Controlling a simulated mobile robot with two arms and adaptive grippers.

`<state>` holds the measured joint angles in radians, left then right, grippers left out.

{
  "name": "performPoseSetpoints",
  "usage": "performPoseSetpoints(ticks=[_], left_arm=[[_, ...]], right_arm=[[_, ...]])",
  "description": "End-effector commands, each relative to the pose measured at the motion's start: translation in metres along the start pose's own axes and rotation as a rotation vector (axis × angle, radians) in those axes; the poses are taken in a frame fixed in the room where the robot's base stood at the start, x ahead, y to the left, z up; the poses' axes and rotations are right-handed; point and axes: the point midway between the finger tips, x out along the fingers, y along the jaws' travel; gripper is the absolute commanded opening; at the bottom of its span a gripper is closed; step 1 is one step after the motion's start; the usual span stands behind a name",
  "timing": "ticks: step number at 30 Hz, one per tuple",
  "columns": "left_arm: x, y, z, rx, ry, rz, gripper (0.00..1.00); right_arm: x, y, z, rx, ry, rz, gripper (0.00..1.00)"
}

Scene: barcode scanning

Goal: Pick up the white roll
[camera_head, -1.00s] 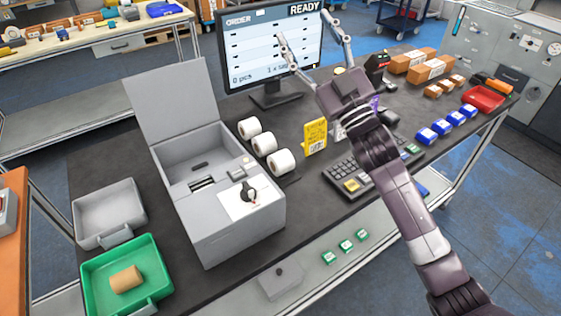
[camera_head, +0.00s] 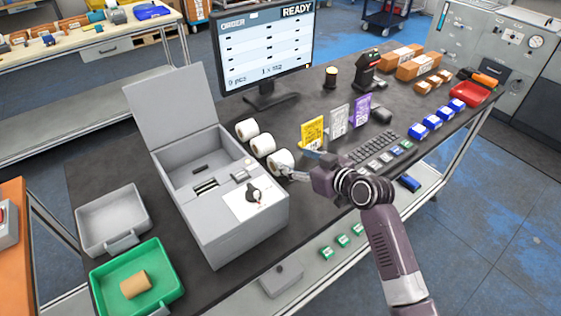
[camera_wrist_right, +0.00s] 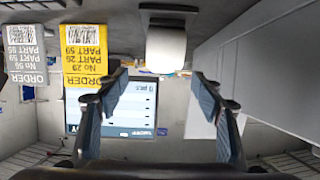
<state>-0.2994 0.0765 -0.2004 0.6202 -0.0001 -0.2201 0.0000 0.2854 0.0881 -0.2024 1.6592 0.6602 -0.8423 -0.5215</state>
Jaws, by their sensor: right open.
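Three white rolls stand in a row on the dark table beside the grey machine: a far roll (camera_head: 247,129), a middle roll (camera_head: 262,145) and a near roll (camera_head: 278,161). My right gripper (camera_head: 297,163) is open and empty, low over the table at the right side of the near roll. In the right wrist view, a white roll (camera_wrist_right: 166,50) appears ahead, between the two spread fingers (camera_wrist_right: 160,88), with no finger seen closed on it. My left gripper is not in view.
The grey open-lidded machine (camera_head: 225,225) stands left of the rolls. A monitor (camera_head: 268,50) is behind. A green tray (camera_head: 165,258) holds a brown roll.

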Motion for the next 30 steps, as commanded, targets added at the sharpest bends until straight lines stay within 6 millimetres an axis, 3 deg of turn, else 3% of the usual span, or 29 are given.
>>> performPoseSetpoints(ticks=[10, 21, 30], left_arm=[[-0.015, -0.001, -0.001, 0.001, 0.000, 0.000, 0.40], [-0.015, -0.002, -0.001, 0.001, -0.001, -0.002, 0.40], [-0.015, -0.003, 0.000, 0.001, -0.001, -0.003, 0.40]], right_arm=[[0.040, -0.006, -0.001, 0.003, 0.000, 0.000, 0.61], [0.047, -0.006, 0.000, 0.000, 0.002, 0.001, 0.61], [0.046, -0.006, 0.000, 0.000, 0.001, 0.001, 0.28]])
